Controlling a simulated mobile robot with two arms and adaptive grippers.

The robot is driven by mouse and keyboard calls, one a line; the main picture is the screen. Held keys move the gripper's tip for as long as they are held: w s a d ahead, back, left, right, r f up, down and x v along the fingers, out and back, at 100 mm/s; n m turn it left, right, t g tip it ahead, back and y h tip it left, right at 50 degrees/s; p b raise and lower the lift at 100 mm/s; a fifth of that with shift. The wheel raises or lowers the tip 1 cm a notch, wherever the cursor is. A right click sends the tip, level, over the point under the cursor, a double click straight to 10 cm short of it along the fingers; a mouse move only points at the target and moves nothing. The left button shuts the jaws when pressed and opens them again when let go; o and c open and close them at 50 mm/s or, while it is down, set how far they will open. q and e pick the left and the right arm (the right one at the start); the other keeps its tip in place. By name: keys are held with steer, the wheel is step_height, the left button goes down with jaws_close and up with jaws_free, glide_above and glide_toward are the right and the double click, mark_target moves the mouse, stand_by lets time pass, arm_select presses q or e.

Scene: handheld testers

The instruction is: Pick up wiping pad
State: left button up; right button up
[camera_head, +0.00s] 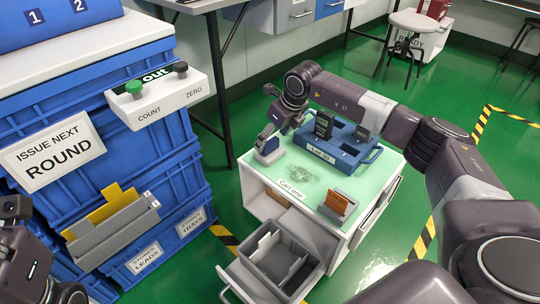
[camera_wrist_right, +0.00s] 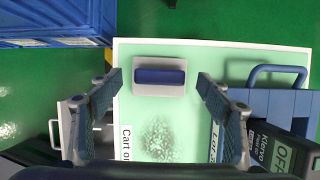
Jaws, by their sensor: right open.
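The wiping pad, a light grey block with a blue grip on top, lies on the pale green top of the cart (camera_head: 265,176) near its left back edge. It shows in the head view (camera_head: 268,150) and the right wrist view (camera_wrist_right: 158,88). My right gripper (camera_head: 273,132) is above the pad. In the right wrist view its two fingers are spread, one on each side of the pad, with nothing between them held. Part of my left arm's end (camera_head: 30,265) shows at the lower left; its fingers are not clear.
A blue tray (camera_head: 352,152) with a handheld tester stands beside the pad. A small holder with an orange card (camera_head: 339,203) stands at the cart's front right. A smudge (camera_head: 300,172) marks the cart top. An open drawer (camera_head: 275,262) juts out below. Blue crates (camera_head: 165,170) stand left.

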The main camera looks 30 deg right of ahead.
steer(key=shift+b+x, duration=0.45)
steer(key=shift+x, duration=0.85)
steer(key=c, duration=1.3)
